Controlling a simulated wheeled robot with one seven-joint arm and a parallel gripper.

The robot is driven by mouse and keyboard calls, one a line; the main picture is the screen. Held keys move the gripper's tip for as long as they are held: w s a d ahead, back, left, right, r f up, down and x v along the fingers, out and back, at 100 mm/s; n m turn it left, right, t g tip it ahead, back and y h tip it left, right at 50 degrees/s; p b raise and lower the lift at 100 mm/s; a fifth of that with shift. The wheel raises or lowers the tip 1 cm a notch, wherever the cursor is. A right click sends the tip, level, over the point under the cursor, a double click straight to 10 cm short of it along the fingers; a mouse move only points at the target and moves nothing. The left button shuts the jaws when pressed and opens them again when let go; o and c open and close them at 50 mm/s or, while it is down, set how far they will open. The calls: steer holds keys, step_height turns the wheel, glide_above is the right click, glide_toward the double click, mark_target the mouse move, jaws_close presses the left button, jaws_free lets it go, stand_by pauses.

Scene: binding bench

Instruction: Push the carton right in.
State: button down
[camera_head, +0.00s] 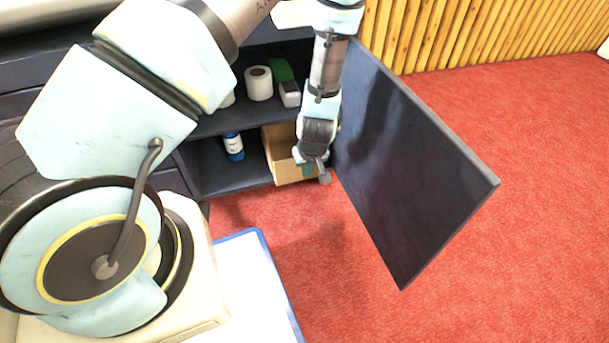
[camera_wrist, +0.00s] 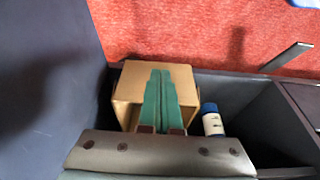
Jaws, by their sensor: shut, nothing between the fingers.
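The carton (camera_head: 284,158) is a tan cardboard box in the lower compartment of the dark cabinet, at the right beside the open door. In the wrist view the carton (camera_wrist: 131,82) lies under my fingers, and its outer end looks slightly past the cabinet's front edge. My gripper (camera_head: 309,171) is at the carton's front right in the head view and partly hides it. In the wrist view my gripper (camera_wrist: 160,72) shows two green fingers pressed together, empty, over the carton. I cannot tell whether they touch it.
The dark door (camera_head: 405,165) stands open to the right, close beside my gripper. A blue and white bottle (camera_head: 233,147) stands left of the carton. A white roll (camera_head: 258,83) and a green-and-white item (camera_head: 286,85) are on the shelf above. Red carpet (camera_head: 310,240) is clear in front.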

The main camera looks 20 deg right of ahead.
steer(key=w+f+b, duration=0.5)
steer(key=w+f, duration=0.1)
steer(key=f, duration=0.2)
steer(key=shift+w+d+f, duration=0.3)
steer(key=shift+d+f, duration=0.1)
steer(key=shift+d, duration=0.05)
